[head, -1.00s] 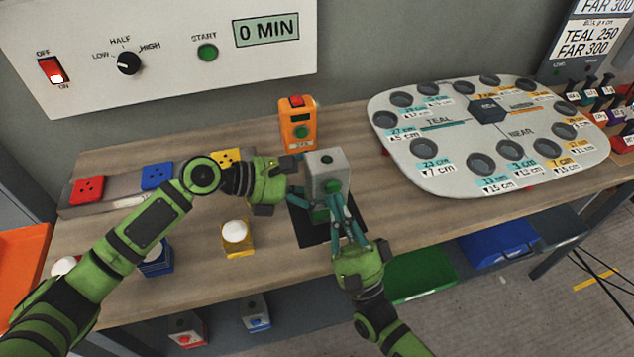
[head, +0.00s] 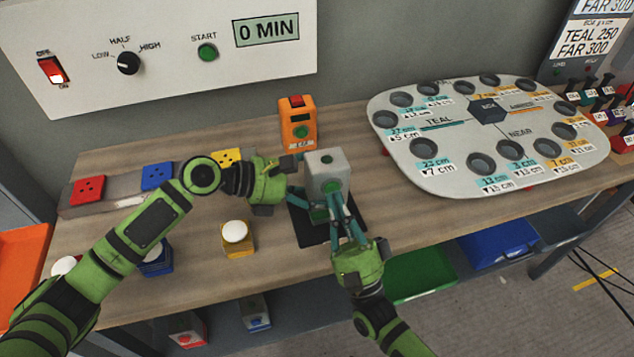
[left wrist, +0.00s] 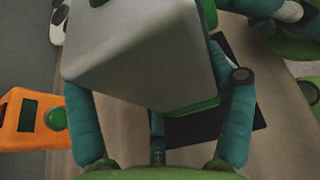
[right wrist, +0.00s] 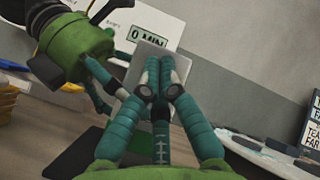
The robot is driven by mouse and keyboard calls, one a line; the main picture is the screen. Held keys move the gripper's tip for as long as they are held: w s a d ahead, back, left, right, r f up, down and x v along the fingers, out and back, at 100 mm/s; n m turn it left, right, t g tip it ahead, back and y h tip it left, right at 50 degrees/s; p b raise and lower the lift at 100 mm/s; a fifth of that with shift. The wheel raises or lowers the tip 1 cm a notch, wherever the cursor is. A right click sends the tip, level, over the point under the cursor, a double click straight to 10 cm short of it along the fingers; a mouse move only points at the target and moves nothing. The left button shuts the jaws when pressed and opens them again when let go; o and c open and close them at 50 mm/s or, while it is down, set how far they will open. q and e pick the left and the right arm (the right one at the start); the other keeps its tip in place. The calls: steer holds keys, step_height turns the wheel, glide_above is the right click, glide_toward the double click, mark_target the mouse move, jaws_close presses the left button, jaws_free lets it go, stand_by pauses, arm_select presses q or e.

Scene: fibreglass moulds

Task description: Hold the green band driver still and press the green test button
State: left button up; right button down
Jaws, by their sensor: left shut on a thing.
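The green band driver is a grey block (head: 321,168) with a dark spot on top, a green band (left wrist: 195,108) at its base and a green patch, seemingly the test button (head: 333,187), on its front face. My left gripper (left wrist: 160,95) is shut on the block, a finger on each side; its tips are partly hidden in the head view. The block is above a black mat (head: 309,233). My right gripper (right wrist: 159,76) has its fingertips together at the block's front by the green patch. I cannot tell whether they touch the button.
An orange box (head: 299,117) with a red switch and green button stands behind the driver. A yellow block with a white dome (head: 236,234) is at the left front. A large grey tray with round wells (head: 430,170) lies to the right.

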arm_select(q)
steer(key=shift+s+f, duration=0.1)
steer(key=shift+f, duration=0.05)
arm_select(e)
steer(key=shift+w, duration=0.25)
steer(key=shift+s, duration=0.45)
steer(key=s, duration=0.2)
steer(key=s+d, duration=0.2)
steer(key=s, duration=0.1)
steer(key=shift+s, duration=0.3)
